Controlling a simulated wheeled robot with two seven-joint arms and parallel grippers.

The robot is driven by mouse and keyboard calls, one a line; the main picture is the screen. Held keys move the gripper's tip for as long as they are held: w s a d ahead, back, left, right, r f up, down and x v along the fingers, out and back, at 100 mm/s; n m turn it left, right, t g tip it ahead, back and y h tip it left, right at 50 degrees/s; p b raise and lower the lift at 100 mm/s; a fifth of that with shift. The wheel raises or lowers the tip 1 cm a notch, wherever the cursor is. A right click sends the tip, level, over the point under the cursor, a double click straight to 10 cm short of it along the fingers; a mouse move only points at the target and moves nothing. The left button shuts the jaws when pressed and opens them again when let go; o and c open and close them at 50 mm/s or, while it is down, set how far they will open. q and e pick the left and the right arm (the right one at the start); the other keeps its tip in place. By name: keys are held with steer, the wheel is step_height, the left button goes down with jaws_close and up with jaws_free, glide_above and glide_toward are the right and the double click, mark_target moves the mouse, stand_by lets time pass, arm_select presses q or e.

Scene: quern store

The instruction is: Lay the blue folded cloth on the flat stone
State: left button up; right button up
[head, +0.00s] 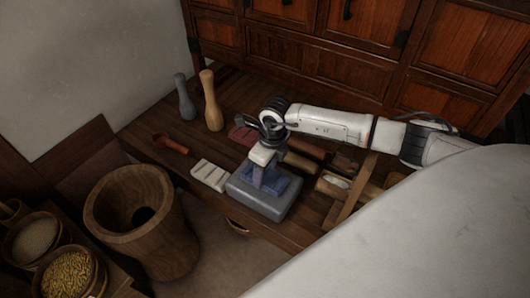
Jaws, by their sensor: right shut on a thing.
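The flat stone (262,205) is a thick grey block near the front edge of the wooden bench. The blue folded cloth (283,186) is over the top of the stone, partly hidden by my right gripper. My right gripper (264,180) comes down from above and is shut on the blue cloth. The cloth looks at or very near the stone's top face; I cannot tell whether it rests there fully. My left gripper is not in view.
A white ridged block (209,174) lies just left of the stone. A grey pestle (184,98) and a wooden pestle (211,101) stand behind it. A large wooden mortar (145,215) stands on the floor at left, near a grain basket (68,275). A cabinet (290,60) closes the back.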

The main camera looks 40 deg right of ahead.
steer(key=shift+r, duration=0.1)
steer(key=o, duration=1.1)
